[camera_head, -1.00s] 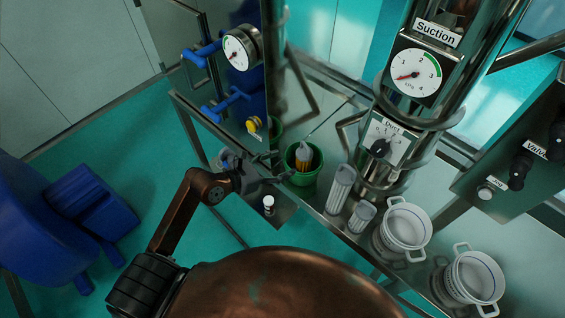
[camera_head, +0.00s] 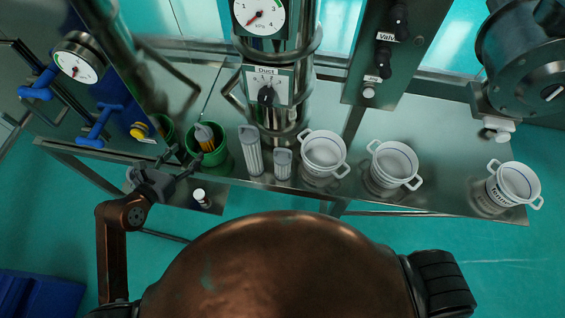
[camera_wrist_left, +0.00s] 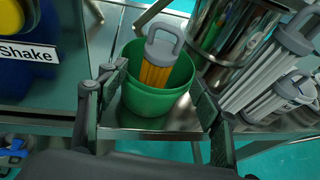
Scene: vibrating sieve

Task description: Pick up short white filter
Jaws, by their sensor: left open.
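The short white filter (camera_head: 283,163), a ribbed cylinder with a grey cap, stands on the metal table just right of a taller white filter (camera_head: 251,150). In the left wrist view, white filters lie at the right edge, and the short one (camera_wrist_left: 280,98) appears in front. My left gripper (camera_head: 182,163) is open and empty, at the table's front edge beside a green bucket (camera_head: 222,158). In the left wrist view its fingers (camera_wrist_left: 160,88) flank the bucket, well left of the short filter. My right gripper is out of view.
The green bucket holds a yellow filter with a grey handle (camera_wrist_left: 156,72). White two-handled pots (camera_head: 324,152) (camera_head: 394,163) (camera_head: 516,184) stand to the right. The steel column (camera_head: 277,125) rises behind the filters. A small white-capped item (camera_head: 200,195) sits near the front edge.

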